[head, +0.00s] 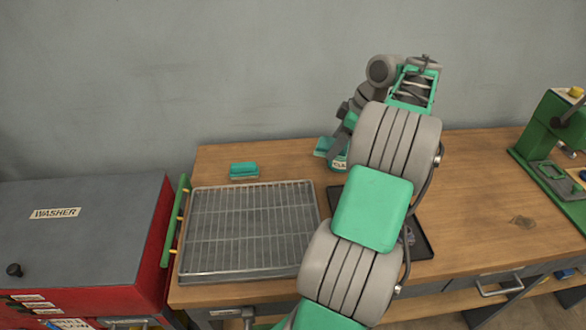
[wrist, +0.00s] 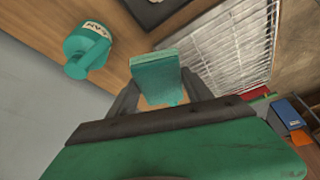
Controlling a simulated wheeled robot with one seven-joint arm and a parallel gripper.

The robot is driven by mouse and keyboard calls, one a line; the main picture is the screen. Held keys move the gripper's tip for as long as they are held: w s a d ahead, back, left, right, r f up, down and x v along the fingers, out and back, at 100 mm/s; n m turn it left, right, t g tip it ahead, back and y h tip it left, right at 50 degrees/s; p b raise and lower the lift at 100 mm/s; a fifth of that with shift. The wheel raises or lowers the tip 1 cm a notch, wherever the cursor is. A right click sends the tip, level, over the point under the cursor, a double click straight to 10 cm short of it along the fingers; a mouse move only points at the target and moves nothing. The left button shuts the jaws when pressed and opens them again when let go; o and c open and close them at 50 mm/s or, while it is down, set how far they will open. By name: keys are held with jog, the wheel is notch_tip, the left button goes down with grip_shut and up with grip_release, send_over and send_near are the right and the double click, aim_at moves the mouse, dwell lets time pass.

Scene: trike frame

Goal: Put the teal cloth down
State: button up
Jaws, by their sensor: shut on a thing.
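My gripper (head: 333,150) reaches over the back of the wooden workbench. In the wrist view my gripper (wrist: 160,92) is shut on the teal cloth (wrist: 157,72), a folded block between the two fingers. In the head view a bit of teal, likely the held cloth (head: 321,146), shows at the fingers, mostly covered by them. I cannot tell how far it is above the bench. Another teal-topped folded piece (head: 243,169) with a pale lower part lies behind the wire rack.
The wire rack (head: 215,235) covers the bench's left part. A labelled teal bottle (wrist: 88,48) stands close to my gripper. A dark tray (head: 424,240) lies partly behind my arm. The red washer (head: 85,230) is at left, a green press (head: 560,140) at right. Bench right of my arm is mostly clear.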

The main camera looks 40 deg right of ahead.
jog(key=w+a+f, duration=0.1)
jog(key=w+f, duration=0.3)
jog(key=w+a+f, duration=0.1)
jog(key=w+f, duration=0.2)
jog(key=w, duration=0.1)
jog(key=w+a+f, duration=0.1)
jog(key=w+f, duration=0.3)
jog(key=shift+f+p, duration=0.3)
jog(key=shift+p, duration=0.05)
jog(key=shift+s+f+b, duration=0.1)
jog(key=shift+f+b, duration=0.55)
jog(key=shift+f, duration=0.3)
jog(key=o, duration=1.2)
